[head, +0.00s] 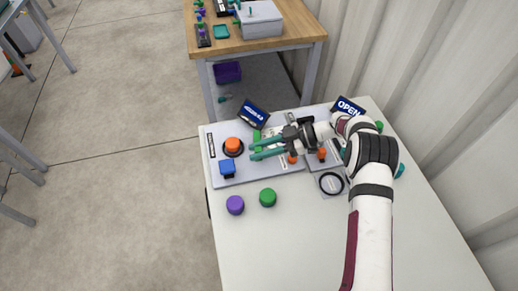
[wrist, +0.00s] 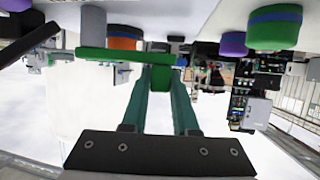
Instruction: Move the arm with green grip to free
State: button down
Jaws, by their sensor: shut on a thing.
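The green grip (head: 257,137) stands on the grey panel, left of the middle, partly hidden by my fingers. In the wrist view a long green bar (wrist: 120,54) runs crosswise beyond the fingertips, and a green block (wrist: 160,74) sits between them. I cannot tell exactly how bar and block join. My gripper (head: 254,151) reaches in from the right with teal fingers, shut on the green grip; its fingertips also show in the wrist view (wrist: 160,70). A blue sign (head: 254,113) with white lettering too small to read stands behind the grip; another sign reads OPEN (head: 348,106).
A purple knob (head: 235,205) and a green knob (head: 268,197) stand in front. A black ring (head: 331,183) lies right. The near table is clear.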

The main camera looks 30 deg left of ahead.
jog(key=shift+r, duration=0.1)
jog(key=c, duration=0.7)
grip_release()
jog(key=v, duration=1.6)
